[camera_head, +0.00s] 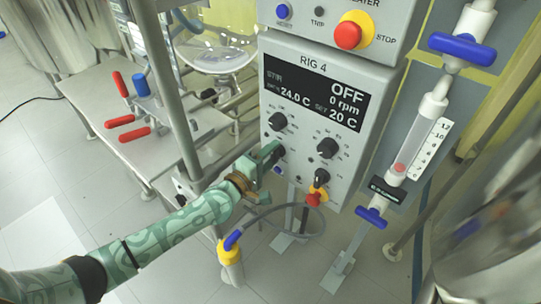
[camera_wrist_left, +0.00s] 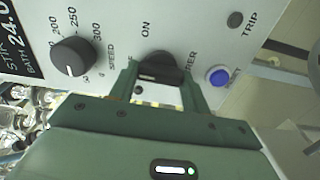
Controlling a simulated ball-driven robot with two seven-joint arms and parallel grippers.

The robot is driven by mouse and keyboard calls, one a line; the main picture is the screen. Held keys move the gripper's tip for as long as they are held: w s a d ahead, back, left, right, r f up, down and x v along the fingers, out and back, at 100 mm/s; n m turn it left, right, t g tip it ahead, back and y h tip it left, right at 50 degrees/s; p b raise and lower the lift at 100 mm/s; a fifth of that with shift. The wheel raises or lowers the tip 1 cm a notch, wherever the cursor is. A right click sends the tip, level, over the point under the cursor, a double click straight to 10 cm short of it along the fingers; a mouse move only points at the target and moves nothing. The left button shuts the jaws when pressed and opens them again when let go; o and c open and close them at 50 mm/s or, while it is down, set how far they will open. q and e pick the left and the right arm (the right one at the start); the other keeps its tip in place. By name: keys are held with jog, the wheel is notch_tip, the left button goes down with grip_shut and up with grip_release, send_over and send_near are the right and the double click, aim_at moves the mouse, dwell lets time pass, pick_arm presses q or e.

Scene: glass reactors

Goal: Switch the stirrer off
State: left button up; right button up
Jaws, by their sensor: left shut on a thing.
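The RIG 4 control box (camera_head: 326,130) stands in the middle of the head view. Its display (camera_head: 318,92) reads OFF, 0 rpm, 24.0 C and SET 20 C. My left gripper (camera_head: 270,157) is at the lower left of its front panel. In the left wrist view my left gripper (camera_wrist_left: 160,78) is shut on the black stirrer switch knob (camera_wrist_left: 158,64), one finger on each side. ON shows above the knob; the rest of its label is partly hidden by the fingers. The head view hides the knob behind the gripper. My right gripper is not in view.
A speed knob (camera_wrist_left: 72,57) and a blue button (camera_wrist_left: 218,76) flank the switch. A red stop button (camera_head: 348,36) sits above the display. A smaller red-yellow knob (camera_head: 316,193), a cable and a flowmeter (camera_head: 422,140) are close by. Red-handled valves (camera_head: 127,122) stand left.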

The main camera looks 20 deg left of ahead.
pick_arm(q)
jog(key=shift+f+n, duration=0.1)
jog(key=shift+n, duration=0.2)
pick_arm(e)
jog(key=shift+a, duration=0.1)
pick_arm(q)
jog(key=o, duration=1)
jog(key=shift+c, duration=0.2)
jog(key=p+v, duration=0.3)
jog(key=v, duration=1.3)
jog(key=shift+s, duration=0.2)
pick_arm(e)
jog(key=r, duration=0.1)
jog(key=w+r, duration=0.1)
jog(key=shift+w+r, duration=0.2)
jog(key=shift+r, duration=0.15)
